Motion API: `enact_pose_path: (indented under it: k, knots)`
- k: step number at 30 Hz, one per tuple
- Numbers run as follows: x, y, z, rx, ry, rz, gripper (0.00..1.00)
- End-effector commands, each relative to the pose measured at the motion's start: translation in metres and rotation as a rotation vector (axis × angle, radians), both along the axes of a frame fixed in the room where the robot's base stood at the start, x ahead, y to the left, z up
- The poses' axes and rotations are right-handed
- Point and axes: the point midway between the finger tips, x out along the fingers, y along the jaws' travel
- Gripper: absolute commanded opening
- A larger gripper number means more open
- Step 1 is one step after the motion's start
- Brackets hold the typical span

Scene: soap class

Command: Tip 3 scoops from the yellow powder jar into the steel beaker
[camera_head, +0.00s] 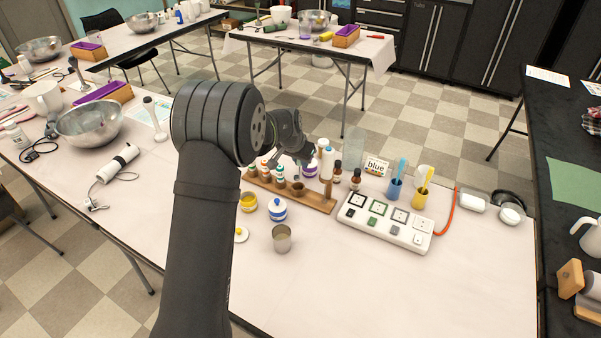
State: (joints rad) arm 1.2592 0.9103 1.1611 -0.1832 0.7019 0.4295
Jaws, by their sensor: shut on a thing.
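The yellow powder jar (248,203) stands open on the near table, with yellow inside. Its white lid with a yellow knob (241,235) lies in front of it, partly behind my arm. The steel beaker (282,238) stands upright to the right of the lid, in front of the blue-banded jar (277,210), which has its lid on. My gripper (305,158) is above the back of the wooden rack, behind and to the right of the yellow jar and well apart from the beaker. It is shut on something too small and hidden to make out.
The wooden rack (318,202) holds several small bottles. A purple-banded jar (310,170) is close below my gripper. A white block with square pads (385,224), a blue cup (394,188) and a yellow cup (419,198) stand right. The front right tabletop is clear.

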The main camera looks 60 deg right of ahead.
Motion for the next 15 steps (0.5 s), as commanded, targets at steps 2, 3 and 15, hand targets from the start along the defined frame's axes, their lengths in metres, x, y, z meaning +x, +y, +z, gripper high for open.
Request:
enact_pose_path:
  k: [2,3,15]
  knots:
    - [0.000,0.000,0.016,-0.003,-0.001,-0.001,0.02]
    - [0.000,0.000,0.021,-0.001,-0.001,-0.001,0.02]
    - [0.000,0.000,0.063,-0.001,0.000,0.000,0.02]
